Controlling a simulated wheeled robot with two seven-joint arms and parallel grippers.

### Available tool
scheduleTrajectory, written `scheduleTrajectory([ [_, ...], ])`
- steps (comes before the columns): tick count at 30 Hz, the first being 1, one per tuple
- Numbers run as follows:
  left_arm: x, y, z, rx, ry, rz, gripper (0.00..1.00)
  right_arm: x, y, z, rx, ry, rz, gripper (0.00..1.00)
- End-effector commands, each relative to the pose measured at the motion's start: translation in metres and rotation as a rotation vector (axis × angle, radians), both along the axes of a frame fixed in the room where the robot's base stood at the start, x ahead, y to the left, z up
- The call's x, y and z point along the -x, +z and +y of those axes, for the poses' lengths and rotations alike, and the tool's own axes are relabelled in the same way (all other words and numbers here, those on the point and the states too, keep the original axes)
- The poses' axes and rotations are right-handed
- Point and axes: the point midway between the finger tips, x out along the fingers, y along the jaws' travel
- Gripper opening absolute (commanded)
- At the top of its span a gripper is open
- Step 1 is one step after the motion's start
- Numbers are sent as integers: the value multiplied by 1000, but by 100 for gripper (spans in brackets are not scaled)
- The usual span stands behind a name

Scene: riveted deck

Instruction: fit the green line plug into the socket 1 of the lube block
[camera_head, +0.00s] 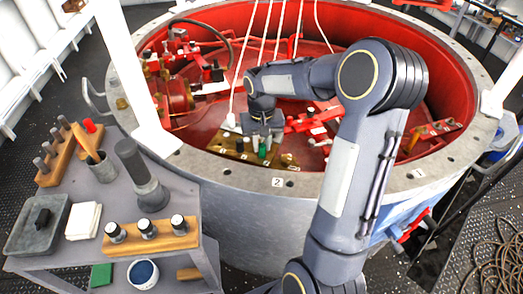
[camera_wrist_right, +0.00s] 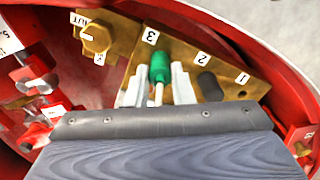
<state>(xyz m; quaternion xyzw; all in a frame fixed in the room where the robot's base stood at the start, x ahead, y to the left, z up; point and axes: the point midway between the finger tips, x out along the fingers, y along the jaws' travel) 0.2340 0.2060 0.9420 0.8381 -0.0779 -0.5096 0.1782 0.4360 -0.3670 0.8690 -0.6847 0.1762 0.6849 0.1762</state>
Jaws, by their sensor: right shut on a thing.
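The green line plug (camera_wrist_right: 160,67) is between the pale fingers of my right gripper (camera_wrist_right: 158,88), which is shut on it. A thin pale stem runs from it toward the wrist camera. The lube block (camera_wrist_right: 135,38) is brass, with labels 1, 2 and 3. The plug appears near label 3; I cannot tell whether it is seated or above the block. A dark plug (camera_wrist_right: 210,86) stands near label 2. In the head view, the green plug (camera_head: 263,149) shows under my right gripper (camera_head: 263,134). My left gripper is not in view.
The red round housing (camera_head: 200,105) has a grey flanged rim (camera_head: 235,176) around the block. Pale lines hang from above. Red fittings (camera_head: 310,122) are close to the gripper. A cart (camera_head: 188,190) with tools and a wooden rack (camera_head: 150,243) stands at left.

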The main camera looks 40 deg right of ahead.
Motion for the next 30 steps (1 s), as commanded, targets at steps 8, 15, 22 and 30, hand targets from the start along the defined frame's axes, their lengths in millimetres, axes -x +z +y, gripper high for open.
scheduleTrajectory([
  [8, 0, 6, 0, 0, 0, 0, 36, 0, 7, 0, 0, 0, -1, 0],
  [15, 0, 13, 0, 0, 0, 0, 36, 0, 16, 0, 0, 0, -1, 0],
  [22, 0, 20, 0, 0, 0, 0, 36, 0, 24, 0, 0, 0, -1, 0],
  [30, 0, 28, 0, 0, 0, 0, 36, 0, 33, 0, 0, 0, -1, 0],
])
